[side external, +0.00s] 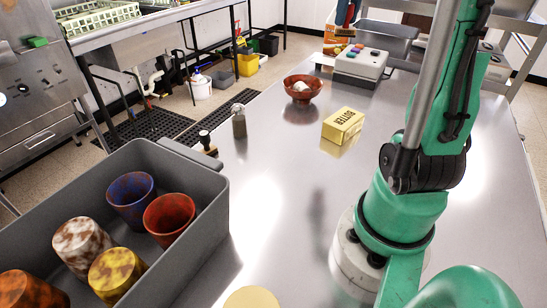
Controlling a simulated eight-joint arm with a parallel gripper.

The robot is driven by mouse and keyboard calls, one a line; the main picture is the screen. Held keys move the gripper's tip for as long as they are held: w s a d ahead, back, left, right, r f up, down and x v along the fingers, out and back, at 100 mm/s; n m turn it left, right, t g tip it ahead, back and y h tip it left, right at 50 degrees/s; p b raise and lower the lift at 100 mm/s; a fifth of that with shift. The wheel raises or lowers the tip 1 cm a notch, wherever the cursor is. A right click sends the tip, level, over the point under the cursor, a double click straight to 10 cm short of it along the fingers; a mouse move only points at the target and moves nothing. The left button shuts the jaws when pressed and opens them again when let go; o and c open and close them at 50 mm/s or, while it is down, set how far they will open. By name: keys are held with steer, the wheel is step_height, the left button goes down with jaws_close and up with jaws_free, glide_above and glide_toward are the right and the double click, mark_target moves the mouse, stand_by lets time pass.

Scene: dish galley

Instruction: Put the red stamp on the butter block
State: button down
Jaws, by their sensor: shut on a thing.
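The butter block (343,126) is a gold-yellow box with dark "BUTTER" lettering. It lies on the steel table to the left of my green arm, and nothing rests on its top. I cannot make out a red stamp in this view. My gripper is outside the picture; only my arm links and base show.
A grey bin (215,190) with several speckled cups stands at the left. A pale yellow disc (252,300) lies at the front. The table's middle is clear.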

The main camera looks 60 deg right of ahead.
mark_target(343, 116)
steer(key=s+f+m, duration=0.1)
steer(key=f, duration=0.5)
steer(key=s+f+m, duration=0.1)
steer(key=f, duration=0.5)
steer(key=s+f+m, duration=0.1)
steer(key=f+m, duration=0.1)
steer(key=f, duration=0.5)
steer(key=shift+s+d+h, duration=0.1)
steer(key=shift+d+h, duration=0.2)
steer(key=shift+d, duration=0.05)
steer(key=shift+f, duration=0.2)
steer(key=c, duration=0.6)
jaws_free()
steer(key=shift+o, duration=0.2)
